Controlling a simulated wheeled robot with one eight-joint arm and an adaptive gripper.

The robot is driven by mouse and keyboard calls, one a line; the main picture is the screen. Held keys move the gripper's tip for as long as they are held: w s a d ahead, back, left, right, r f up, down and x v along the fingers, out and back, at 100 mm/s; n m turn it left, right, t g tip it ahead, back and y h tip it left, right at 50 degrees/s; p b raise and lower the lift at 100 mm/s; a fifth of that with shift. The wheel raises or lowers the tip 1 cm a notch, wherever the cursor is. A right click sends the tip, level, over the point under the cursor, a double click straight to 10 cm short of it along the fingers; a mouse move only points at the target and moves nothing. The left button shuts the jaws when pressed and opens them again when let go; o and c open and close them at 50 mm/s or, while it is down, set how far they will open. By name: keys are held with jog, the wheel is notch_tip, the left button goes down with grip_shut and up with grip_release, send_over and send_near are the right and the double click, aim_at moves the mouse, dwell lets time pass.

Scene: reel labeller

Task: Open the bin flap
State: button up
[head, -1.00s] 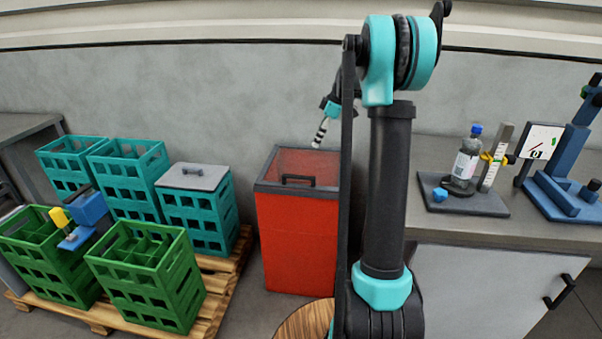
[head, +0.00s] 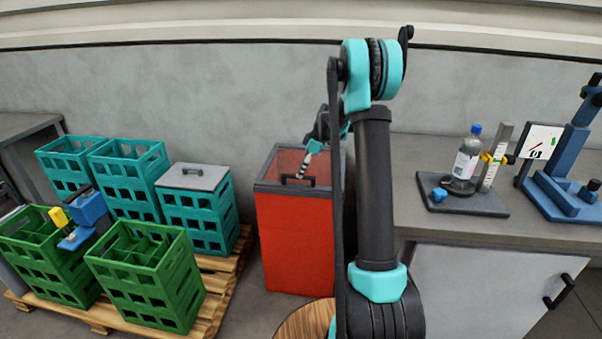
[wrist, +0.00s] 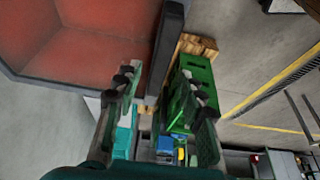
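Red surface (wrist: 95,40) with a grey rim fills the upper left there.
Teal crates (head: 125,165) and green crates (head: 148,275) stand on a wooden pallet (head: 215,300) left of the bin. A grey counter (head: 400,175) with a bottle (head: 466,160) and a blue device (head: 565,180) is on the right.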

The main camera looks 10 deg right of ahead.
jog(key=shift+x, duration=0.85)
jog(key=shift+c, duration=0.2)
grip_shut()
